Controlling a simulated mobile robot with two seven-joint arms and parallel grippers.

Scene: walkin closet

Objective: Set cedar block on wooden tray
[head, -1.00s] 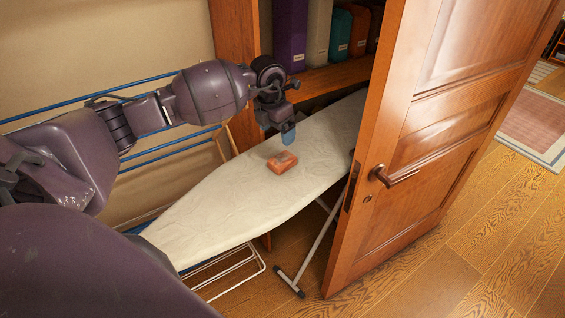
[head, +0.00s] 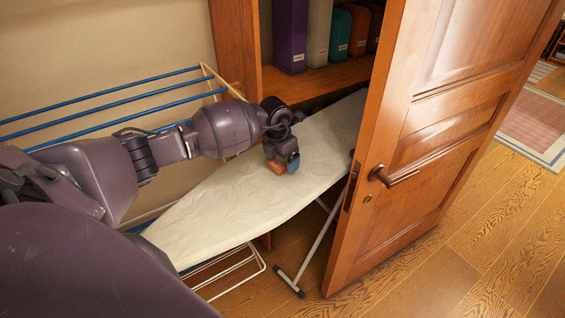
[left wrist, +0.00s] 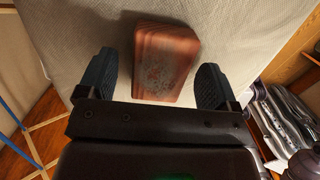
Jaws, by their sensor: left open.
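The cedar block (left wrist: 165,65), reddish-brown with a mark on its top, lies on the cream ironing board. In the head view only a bit of the block (head: 275,166) shows beside my gripper. My left gripper (head: 285,166) is low over the board at the block. In the left wrist view its two dark fingers (left wrist: 155,85) are open, one on each side of the block, with gaps between them and its sides. My right gripper is not in view. I see no wooden tray in either view.
The ironing board (head: 220,210) stands along the wall. An open wooden door (head: 430,150) is close on its right. A drying rack with blue bars (head: 100,102) is behind my arm. A shelf (head: 320,80) holds several binders.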

